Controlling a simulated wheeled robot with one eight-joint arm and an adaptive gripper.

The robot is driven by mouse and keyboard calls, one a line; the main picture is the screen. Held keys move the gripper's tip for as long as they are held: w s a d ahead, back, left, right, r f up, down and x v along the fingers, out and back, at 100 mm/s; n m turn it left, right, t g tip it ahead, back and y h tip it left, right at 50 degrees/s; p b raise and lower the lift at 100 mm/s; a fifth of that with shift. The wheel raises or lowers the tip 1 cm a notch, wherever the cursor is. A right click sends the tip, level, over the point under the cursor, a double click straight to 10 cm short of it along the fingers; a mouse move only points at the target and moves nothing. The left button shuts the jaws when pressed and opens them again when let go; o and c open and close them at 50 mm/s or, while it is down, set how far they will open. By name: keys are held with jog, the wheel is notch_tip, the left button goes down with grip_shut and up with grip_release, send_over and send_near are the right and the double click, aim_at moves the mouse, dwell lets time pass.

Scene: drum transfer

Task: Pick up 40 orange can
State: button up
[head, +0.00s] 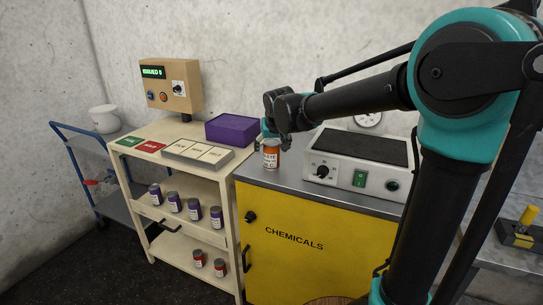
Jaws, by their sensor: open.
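An orange can (271,155) with a white label stands upright on the grey top of the yellow chemicals cabinet, near its left edge. The number on its label is too small to read for sure. My gripper (270,131) is open, right above and behind the can's top. Whether the fingers reach around the can cannot be told, as the far side is hidden.
A white device (324,172) with a knob and green switch stands right of the can. A purple box (231,129) and a labelled grey tray (197,153) lie on the cream cart (152,133). Several purple cans (194,209) fill its middle shelf. A blue trolley (82,148) is at left.

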aim_at(271, 154)
jog(key=x, duration=0.4)
jog(key=shift+s, duration=0.1)
jog(key=shift+c, duration=0.3)
jog(key=c, duration=1.6)
